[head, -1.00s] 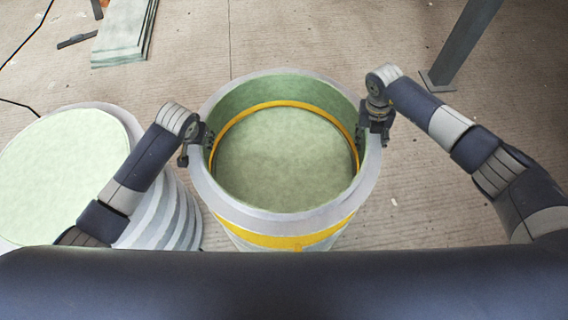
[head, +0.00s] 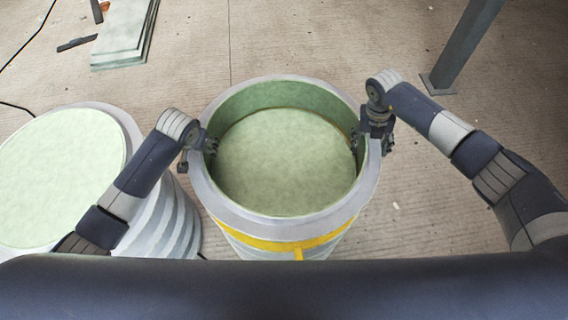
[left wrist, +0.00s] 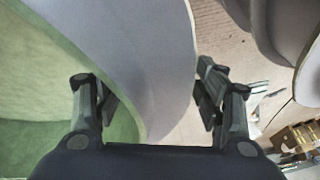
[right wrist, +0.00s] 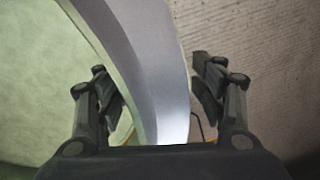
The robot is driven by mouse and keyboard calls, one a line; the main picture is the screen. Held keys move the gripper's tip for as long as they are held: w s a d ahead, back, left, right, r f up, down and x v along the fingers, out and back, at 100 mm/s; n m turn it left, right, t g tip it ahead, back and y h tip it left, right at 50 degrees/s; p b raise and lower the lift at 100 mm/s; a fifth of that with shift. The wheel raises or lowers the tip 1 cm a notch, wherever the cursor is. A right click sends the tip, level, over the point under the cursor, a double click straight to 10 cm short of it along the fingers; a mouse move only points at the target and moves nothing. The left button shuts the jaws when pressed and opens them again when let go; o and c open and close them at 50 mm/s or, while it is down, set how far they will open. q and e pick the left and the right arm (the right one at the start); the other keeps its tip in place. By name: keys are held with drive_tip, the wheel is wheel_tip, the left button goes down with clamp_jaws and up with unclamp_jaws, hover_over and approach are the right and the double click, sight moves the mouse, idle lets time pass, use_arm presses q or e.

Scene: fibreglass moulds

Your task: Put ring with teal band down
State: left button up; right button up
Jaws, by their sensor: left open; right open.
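A large ring (head: 232,203) with a smooth grey rim and green inner wall sits at the centre of the head view, around a pale green round face (head: 285,165). A yellow band (head: 275,244) shows below the rim at the front; I see no teal band. My left gripper (head: 199,147) is open, its fingers on either side of the ring wall (left wrist: 150,60) at the left. My right gripper (head: 373,142) is open, straddling the wall (right wrist: 150,70) at the right. In both wrist views gaps show between fingers and wall. The ring's underside is hidden.
Another ribbed grey mould (head: 172,225) with a pale green top (head: 60,175) stands close at the left. Pale green sheets (head: 122,38) lie at the upper left. A dark post (head: 462,50) rises at the upper right. The floor behind the ring is clear.

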use_arm(q)
drive_tip(key=shift+r, duration=0.1)
drive_tip(key=shift+r, duration=0.3)
use_arm(e)
drive_tip(key=shift+f, duration=0.1)
use_arm(q)
drive_tip(key=v, duration=1.1)
drive_tip(key=shift+s, duration=0.2)
use_arm(e)
drive_tip(key=shift+a, duration=0.1)
wheel_tip(320, 180, up, 12)
drive_tip(key=a, duration=0.1)
drive_tip(key=shift+a, duration=0.2)
